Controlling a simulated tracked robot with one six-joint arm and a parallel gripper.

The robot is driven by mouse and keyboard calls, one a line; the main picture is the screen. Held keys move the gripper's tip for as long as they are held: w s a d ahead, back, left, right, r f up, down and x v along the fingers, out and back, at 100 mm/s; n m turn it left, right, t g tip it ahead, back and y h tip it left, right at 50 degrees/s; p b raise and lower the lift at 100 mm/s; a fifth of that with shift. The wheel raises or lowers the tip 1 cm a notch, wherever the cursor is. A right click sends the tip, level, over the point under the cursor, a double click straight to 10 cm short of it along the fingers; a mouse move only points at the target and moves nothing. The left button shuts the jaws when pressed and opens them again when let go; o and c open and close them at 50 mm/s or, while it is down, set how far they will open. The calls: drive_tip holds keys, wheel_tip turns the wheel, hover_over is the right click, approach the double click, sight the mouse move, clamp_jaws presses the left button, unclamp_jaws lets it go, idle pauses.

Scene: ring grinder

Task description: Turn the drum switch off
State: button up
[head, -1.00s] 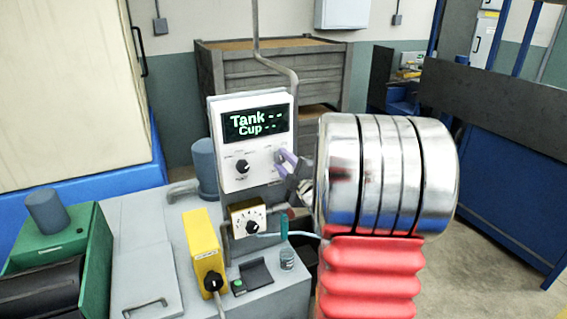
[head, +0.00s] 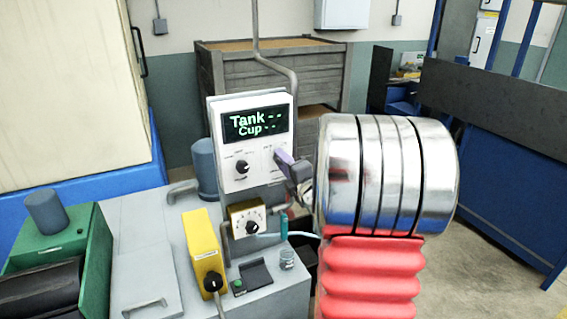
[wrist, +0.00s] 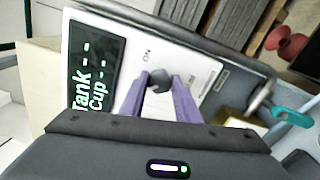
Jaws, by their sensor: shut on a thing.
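The white control panel (head: 265,180) stands upright in the head view, with a dark display reading "Tank --" and "Cup --". A dark knob (head: 242,167) sits on its lower left. My gripper (head: 279,156) is at the panel's right side, its purple fingers mostly edge-on. In the wrist view, my gripper (wrist: 158,88) is shut on a dark switch knob (wrist: 159,79), one finger on each side. "ON" is printed beside this knob; I cannot read a drum label. The fingers and wrist hide this knob in the head view.
Below the panel are a yellow-framed dial (head: 250,225), a yellow box (head: 205,255) and a green button (head: 238,284). A teal-handled valve (head: 284,229) is close under my wrist. A pipe (head: 278,65) rises behind the panel. Wooden crates (head: 270,75) stand farther back.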

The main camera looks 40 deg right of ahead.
drive_tip(key=shift+a+f, duration=0.25)
drive_tip(key=shift+f, duration=0.05)
drive_tip(key=o, duration=0.8)
drive_tip(key=shift+c, duration=0.2)
drive_tip(key=shift+o, duration=1.4)
drive_tip(key=shift+d+r, duration=0.15)
drive_tip(key=shift+r, duration=0.05)
drive_tip(key=v, duration=1.3)
drive_tip(key=shift+s, duration=0.35)
drive_tip(key=shift+w+a, duration=0.1)
drive_tip(key=shift+a, duration=0.1)
